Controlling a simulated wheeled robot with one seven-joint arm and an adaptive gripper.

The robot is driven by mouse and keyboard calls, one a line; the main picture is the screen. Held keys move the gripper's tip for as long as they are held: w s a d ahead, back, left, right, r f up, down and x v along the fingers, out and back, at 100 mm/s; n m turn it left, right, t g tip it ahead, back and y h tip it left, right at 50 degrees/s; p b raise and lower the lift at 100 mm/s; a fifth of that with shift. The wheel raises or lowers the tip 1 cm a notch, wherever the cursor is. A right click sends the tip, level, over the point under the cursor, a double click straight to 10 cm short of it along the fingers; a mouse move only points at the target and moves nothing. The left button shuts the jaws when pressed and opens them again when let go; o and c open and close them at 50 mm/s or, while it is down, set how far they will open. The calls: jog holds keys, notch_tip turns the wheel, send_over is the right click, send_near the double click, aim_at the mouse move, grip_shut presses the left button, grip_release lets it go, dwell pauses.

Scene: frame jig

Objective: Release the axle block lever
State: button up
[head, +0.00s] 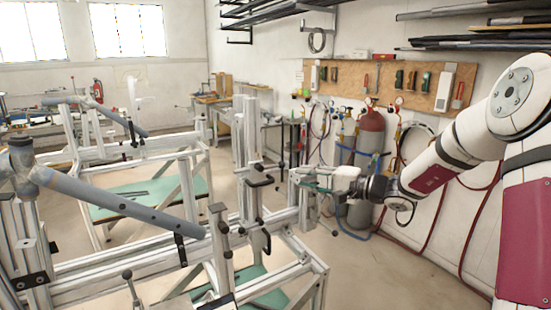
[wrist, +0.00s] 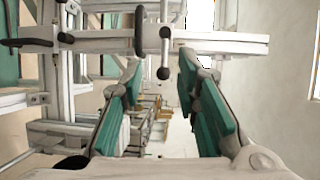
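My gripper (head: 298,179) points left toward the aluminium frame jig (head: 110,258). In the wrist view its two green-padded fingers (wrist: 159,72) are spread with a wide empty gap. A small lever with dark ball ends (wrist: 165,50) hangs on a pale rail, in line with the gap. A dark upright handle (wrist: 139,30) stands just left of it. I cannot tell whether any finger touches the lever. In the head view, several dark levers sit on the jig's upright, one of them low (head: 266,241). No label shows which one is the axle block lever.
A pale horizontal rail (wrist: 230,42) crosses ahead of the fingers. A dark horizontal handle (wrist: 27,43) lies at the left. Gas cylinders (head: 370,137) and hoses stand behind my arm by the wall. A grey-blue tube (head: 120,205) slants across the jig.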

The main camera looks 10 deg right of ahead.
aim_at(275, 166)
jog(key=shift+m+t+h, duration=0.3)
jog(key=shift+m+t, duration=0.1)
jog(key=shift+t, duration=0.2)
jog(key=x, duration=0.4)
jog(key=w+d+x, duration=0.1)
jog(key=x, duration=0.4)
jog(key=d+x, duration=0.1)
jog(key=x, duration=0.3)
jog(key=shift+w+a+p, duration=0.15)
jog(key=shift+w+p, duration=0.25)
jog(key=shift+w, duration=0.05)
jog(key=shift+f, duration=0.1)
grip_shut()
